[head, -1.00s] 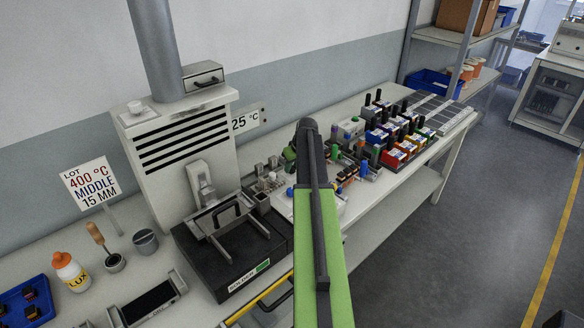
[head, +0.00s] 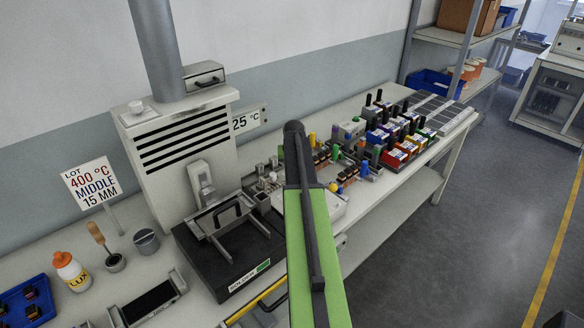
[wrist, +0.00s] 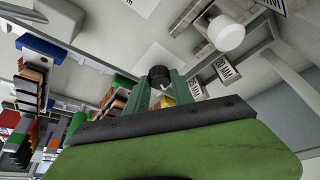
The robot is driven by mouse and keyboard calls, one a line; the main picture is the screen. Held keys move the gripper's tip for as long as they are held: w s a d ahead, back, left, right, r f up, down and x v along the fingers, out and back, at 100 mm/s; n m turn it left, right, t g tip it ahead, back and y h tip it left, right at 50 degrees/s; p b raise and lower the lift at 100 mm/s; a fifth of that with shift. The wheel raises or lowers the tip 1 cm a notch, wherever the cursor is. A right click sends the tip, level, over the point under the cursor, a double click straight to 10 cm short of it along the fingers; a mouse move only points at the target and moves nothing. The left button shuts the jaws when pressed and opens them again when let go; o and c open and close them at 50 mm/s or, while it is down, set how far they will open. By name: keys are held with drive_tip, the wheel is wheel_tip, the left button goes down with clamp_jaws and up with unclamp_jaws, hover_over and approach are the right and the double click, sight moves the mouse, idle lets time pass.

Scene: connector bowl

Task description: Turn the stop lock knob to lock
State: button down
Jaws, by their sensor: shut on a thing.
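In the wrist view, a round black knob (wrist: 159,76) sits between the tips of the two green fingers of my gripper (wrist: 161,84). The fingers are shut on its sides. A white mark shows on the knob's near side, but its turn position cannot be told. In the head view my green arm hides the gripper and the knob. I cannot read any lock marking on or around the knob.
A white round cap (wrist: 226,33) on a fixture stands close to the gripper, with a "20 MM" label (wrist: 226,70) nearby. Racks of coloured connectors (head: 395,137) fill the bench to the right. The solder bath (head: 225,245) is left of my arm.

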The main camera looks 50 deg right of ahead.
drive_tip(key=m, duration=0.2)
drive_tip(key=m+g, duration=0.1)
drive_tip(key=m, duration=0.1)
drive_tip(key=m+g+h, duration=0.1)
drive_tip(key=m, duration=0.1)
drive_tip(key=shift+w+a, duration=0.1)
drive_tip(key=shift+w, duration=0.15)
drive_tip(key=m+g, duration=0.2)
drive_tip(key=m, duration=0.4)
drive_tip(key=shift+w, duration=0.1)
idle(0.4)
drive_tip(key=c, duration=1.1)
unclamp_jaws()
drive_tip(key=p+v, duration=0.5)
drive_tip(key=v, duration=0.1)
drive_tip(key=p+v, duration=0.6)
drive_tip(key=shift+w+a+f, duration=0.1)
drive_tip(key=shift+w+a, duration=0.1)
drive_tip(key=shift+w, duration=0.05)
